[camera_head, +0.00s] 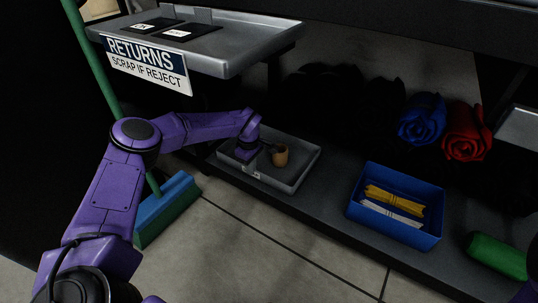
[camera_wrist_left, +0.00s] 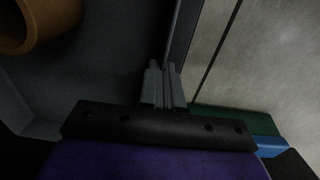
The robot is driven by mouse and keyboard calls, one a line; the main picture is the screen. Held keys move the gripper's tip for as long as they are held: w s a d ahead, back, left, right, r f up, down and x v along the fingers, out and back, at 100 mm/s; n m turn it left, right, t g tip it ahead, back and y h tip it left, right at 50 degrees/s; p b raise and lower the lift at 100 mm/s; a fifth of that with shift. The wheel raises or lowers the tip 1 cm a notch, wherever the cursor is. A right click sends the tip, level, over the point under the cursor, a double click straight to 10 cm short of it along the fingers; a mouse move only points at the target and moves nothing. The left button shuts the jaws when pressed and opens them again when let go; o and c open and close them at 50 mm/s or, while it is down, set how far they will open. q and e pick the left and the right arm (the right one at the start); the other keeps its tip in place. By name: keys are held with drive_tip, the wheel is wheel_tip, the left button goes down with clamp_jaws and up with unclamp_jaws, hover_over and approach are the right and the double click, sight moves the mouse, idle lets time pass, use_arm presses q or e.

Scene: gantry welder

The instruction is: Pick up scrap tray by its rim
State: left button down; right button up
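The scrap tray (camera_head: 306,170) is a shallow grey tray that appears to rest on the low shelf, with a small label on its front wall. A tan hollow cylinder (camera_head: 280,155) stands inside it. My left gripper (camera_head: 243,160) reaches down at the tray's front left rim. In the left wrist view, its fingers (camera_wrist_left: 165,85) are close together with the tray's thin rim (camera_wrist_left: 183,40) between them, so it looks shut on the rim. The cylinder (camera_wrist_left: 38,22) also shows there, inside the tray and clear of the fingers. My right gripper is out of view.
A grey returns tray (camera_head: 225,55) with a sign overhangs above. A blue bin (camera_head: 440,205) with yellow and white sticks stands to the right on the shelf (camera_head: 325,205). Blue and red rolls lie behind. A green-handled broom (camera_head: 165,208) stands at left. Floor in front is clear.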

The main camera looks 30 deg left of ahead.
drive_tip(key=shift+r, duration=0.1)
use_arm(q)
drive_tip(key=shift+r+p, duration=1.95)
drive_tip(key=shift+r, duration=0.1)
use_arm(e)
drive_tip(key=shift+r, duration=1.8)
use_arm(q)
drive_tip(key=shift+f, duration=0.1)
